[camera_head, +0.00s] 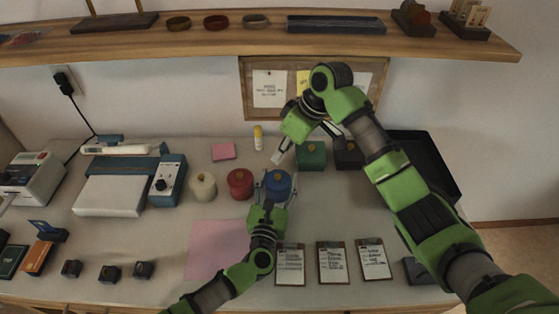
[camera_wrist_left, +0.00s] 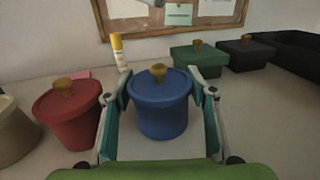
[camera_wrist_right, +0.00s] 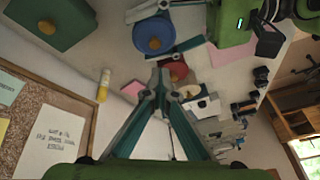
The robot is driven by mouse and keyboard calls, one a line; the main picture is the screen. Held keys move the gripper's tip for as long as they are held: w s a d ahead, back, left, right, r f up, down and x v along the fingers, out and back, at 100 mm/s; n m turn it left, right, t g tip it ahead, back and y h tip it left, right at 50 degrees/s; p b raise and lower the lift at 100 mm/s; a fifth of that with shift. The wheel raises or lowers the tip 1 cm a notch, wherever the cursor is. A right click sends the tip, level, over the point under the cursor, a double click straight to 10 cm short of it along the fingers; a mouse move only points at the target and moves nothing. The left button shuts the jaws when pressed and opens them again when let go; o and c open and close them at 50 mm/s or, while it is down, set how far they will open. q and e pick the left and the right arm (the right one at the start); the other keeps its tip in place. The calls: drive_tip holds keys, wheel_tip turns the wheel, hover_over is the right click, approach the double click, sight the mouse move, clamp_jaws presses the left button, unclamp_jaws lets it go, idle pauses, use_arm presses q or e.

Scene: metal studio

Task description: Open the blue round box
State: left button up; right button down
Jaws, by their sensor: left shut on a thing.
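The blue round box (camera_head: 279,183) stands on the table with its lid on; a round brown knob tops the lid in the left wrist view (camera_wrist_left: 163,103). My left gripper (camera_wrist_left: 160,88) is shut on it, with one finger on each side of its body. My right gripper (camera_head: 277,159) hangs above and just behind the blue box. Its fingertips (camera_wrist_right: 159,74) meet in the right wrist view, with nothing seen between them. The blue box and its knob also show in the right wrist view (camera_wrist_right: 161,30), apart from the right fingers.
A red round box (camera_head: 240,184) and a cream one (camera_head: 203,187) stand left of the blue box. Green (camera_head: 312,156) and black (camera_head: 349,156) boxes stand behind right. A yellow-capped bottle (camera_head: 258,138) stands behind. Clipboards (camera_head: 332,263) and a pink sheet (camera_head: 215,250) lie in front.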

use_arm(q)
drive_tip(key=o, duration=1.7)
drive_tip(key=shift+c, duration=0.2)
drive_tip(key=shift+s, duration=0.15)
drive_tip(key=s, duration=0.4)
drive_tip(key=s+a, duration=0.1)
drive_tip(key=s, duration=0.2)
drive_tip(key=s+a, duration=0.1)
drive_tip(key=s, duration=0.3)
drive_tip(key=shift+s+a, duration=0.2)
drive_tip(key=shift+s, duration=0.1)
